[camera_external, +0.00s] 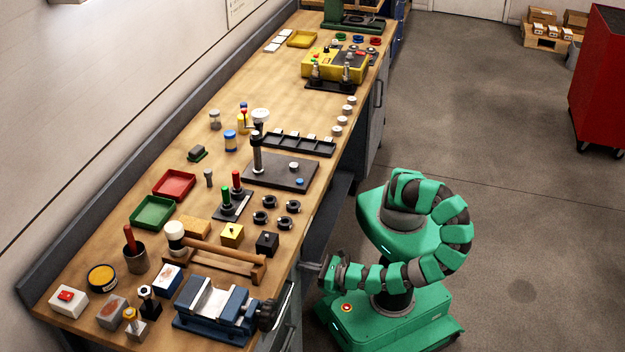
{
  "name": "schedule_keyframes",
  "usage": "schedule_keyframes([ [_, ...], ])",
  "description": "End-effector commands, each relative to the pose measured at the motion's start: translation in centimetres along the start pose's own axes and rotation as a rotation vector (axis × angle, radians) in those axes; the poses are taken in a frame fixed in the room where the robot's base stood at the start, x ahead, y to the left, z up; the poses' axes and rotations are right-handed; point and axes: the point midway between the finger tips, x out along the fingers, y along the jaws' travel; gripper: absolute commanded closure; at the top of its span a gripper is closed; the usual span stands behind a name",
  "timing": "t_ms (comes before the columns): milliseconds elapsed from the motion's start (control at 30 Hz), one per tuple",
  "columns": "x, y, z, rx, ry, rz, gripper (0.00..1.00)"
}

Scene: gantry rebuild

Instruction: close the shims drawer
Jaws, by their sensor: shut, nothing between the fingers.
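My gripper (323,270) is low at the front edge of the workbench (258,94), beside the bench front. It is shut and looks empty. Its tips are small and dark against the bench front, so I cannot tell whether they touch it. The grey cabinet front (288,325) under the near end of the bench shows only as a narrow strip with a pale handle. I cannot make out a drawer label or which drawer is the shims drawer. How far any drawer stands open is hidden by the steep angle, the bench top and my arm.
A blue vise (218,308) stands on the bench's near corner, its dark handle overhanging the front edge. Under the bench is a dark recess (328,205), with another grey cabinet (373,125) beyond. The floor (520,220) to the right is clear up to a red cabinet (600,75).

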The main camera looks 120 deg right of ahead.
Motion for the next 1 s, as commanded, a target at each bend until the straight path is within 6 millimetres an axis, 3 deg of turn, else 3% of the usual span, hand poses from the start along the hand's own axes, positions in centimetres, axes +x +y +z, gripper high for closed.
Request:
schedule_keyframes([
  [167,0.1,-0.3,0.7,-0.005,-0.014,-0.008,1.0],
  [367,-2.0,-0.3,0.8,-0.004,-0.01,-0.004,1.0],
  [567,-4.8,-0.2,0.6,0.0,-0.005,0.002,1.0],
  [1000,-12.7,-0.1,0.1,0.002,-0.004,0.003,1.0],
])
